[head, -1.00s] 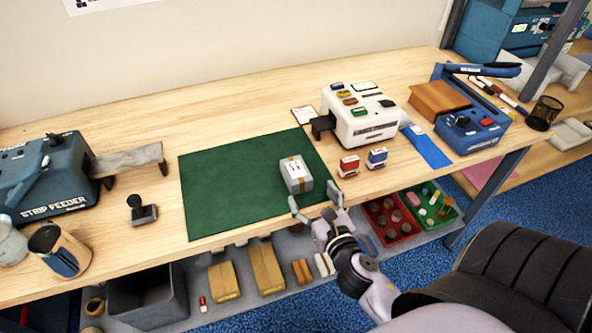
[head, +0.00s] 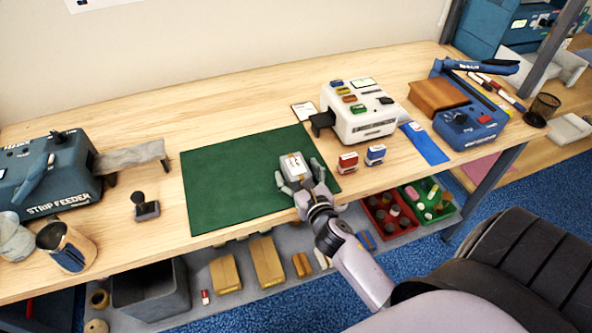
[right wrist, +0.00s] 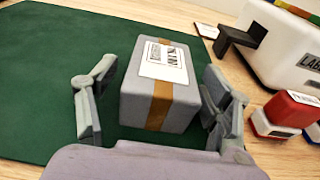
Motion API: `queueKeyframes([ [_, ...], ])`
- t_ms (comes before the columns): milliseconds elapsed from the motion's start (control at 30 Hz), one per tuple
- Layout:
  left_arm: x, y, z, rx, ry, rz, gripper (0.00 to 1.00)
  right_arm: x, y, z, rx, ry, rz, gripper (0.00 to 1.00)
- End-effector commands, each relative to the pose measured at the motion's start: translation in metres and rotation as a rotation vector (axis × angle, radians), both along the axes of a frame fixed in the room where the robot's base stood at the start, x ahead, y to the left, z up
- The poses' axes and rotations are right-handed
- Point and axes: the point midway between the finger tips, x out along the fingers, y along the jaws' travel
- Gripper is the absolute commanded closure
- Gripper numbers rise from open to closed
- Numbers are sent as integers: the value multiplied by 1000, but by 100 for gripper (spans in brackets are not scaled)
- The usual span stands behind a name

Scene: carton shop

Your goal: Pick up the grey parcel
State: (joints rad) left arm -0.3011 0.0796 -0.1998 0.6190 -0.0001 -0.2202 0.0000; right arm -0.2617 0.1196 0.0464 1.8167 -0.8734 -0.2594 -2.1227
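The grey parcel (head: 293,166) is a small box with a brown tape band and a white printed label on top. It sits on the green mat (head: 225,185) near the mat's right edge, and it also shows in the right wrist view (right wrist: 133,98). My right gripper (head: 298,183) is open, with its fingers on either side of the parcel. In the right wrist view there is a clear gap between the left finger and the parcel; the right finger is close to the parcel's right side. My left gripper is not in view.
Red (head: 347,163) and blue (head: 375,155) stamps stand right of the mat, before the white label machine (head: 357,112). A black-handled stamp (head: 145,207) and the strip feeder (head: 45,180) stand at left. Red and green bins (head: 428,207) lie below the table's front edge.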

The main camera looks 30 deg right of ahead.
Motion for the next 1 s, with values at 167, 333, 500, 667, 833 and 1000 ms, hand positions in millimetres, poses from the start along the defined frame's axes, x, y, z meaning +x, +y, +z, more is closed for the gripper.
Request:
queueKeyframes([
  [167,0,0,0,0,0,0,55,0,0,0,0,0,0,39],
  [333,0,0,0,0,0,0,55,0,0,0,0,0,0,50],
  [500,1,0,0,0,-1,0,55,0,0,0,0,0,0,61],
  [667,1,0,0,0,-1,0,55,0,0,0,0,0,0,72],
  [833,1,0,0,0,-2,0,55,0,0,0,0,-1,0,83],
  [1000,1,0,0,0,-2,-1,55,0,0,1,-1,-3,1,86],
])
